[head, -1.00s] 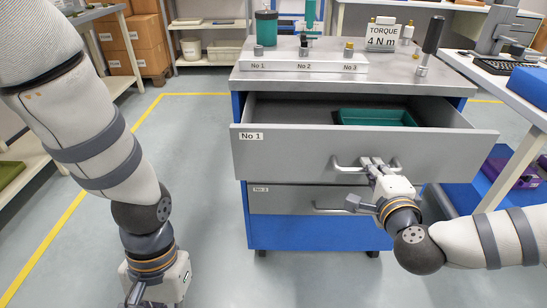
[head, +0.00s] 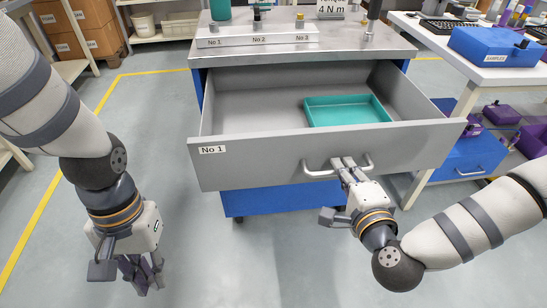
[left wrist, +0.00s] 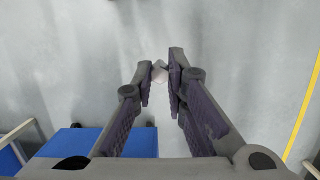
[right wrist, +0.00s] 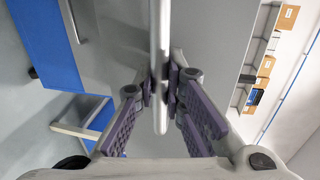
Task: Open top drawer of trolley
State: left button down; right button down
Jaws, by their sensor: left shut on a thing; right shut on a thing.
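The trolley (head: 384,47) stands ahead with its grey top drawer (head: 240,163), labelled No 1, pulled well out. A green tray (head: 375,108) lies inside it at the right; the rest of the inside looks empty. My right gripper (head: 345,165) is shut on the drawer's bar handle (head: 316,174). The right wrist view shows its fingers (right wrist: 160,90) on both sides of the handle bar (right wrist: 160,40). My left gripper (head: 142,285) hangs low, left of the drawer and apart from it. In the left wrist view its fingertips are shut on a small pale piece (left wrist: 160,72).
A rack labelled No 1 to No 3 (head: 262,40) stands on the trolley top. A white table (head: 490,73) with a blue box (head: 495,45) is at the right, with purple items below. Shelves and cartons are behind. Floor before the drawer is clear.

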jog(key=c, duration=1.7)
grip_release()
jog(key=shift+o, duration=0.2)
jog(key=v, duration=0.7)
jog(key=shift+s, duration=0.3)
